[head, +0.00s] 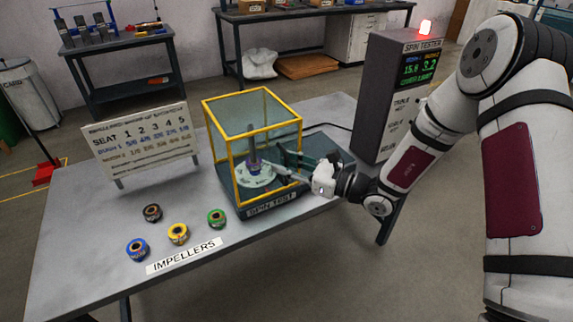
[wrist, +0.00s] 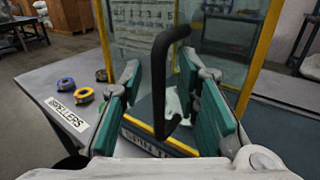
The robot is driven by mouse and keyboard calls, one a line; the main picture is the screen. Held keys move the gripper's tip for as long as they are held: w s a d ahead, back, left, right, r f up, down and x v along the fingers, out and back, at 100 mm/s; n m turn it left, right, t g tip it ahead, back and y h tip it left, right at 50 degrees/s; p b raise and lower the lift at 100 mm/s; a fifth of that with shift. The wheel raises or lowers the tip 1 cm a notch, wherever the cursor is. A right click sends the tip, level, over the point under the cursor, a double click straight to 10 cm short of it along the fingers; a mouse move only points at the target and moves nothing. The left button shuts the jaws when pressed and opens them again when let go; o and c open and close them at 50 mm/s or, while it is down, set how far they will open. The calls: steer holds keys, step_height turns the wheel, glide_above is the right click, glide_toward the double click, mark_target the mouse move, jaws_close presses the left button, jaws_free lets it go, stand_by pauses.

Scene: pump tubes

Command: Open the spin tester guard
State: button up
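The spin tester guard (head: 253,121) is a yellow-framed box with clear panels, standing down over the dark green tester base (head: 285,205). A spindle with a purple part (head: 255,170) on a pale disc shows inside it. In the wrist view, the guard's black handle (wrist: 160,85) stands upright on the near side, in front of the yellow frame (wrist: 259,58). My gripper (head: 298,166) is at the guard's right side in the head view. Its teal fingers are open in the wrist view (wrist: 158,78), with the handle between them and a visible gap on each side.
Blue (head: 137,249), yellow (head: 178,233), green (head: 216,218) and dark (head: 152,212) impellers lie by the IMPELLERS label (head: 184,256). A seat sign (head: 140,140) stands at the table's back left. The spin tester cabinet (head: 390,110) with a lit red lamp (head: 425,27) stands behind right.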

jaws_close()
steer(key=shift+w+d, duration=0.1)
steer(key=w+d+b, duration=0.2)
steer(key=w+d, duration=0.4)
steer(key=d, duration=0.3)
steer(key=w+d+b, duration=0.2)
steer(key=w+d, duration=0.4)
steer(key=d, duration=0.4)
steer(key=shift+w, duration=0.25)
steer(key=shift+f, duration=0.1)
jaws_free()
steer(key=shift+a, duration=0.1)
steer(key=v, duration=1.2)
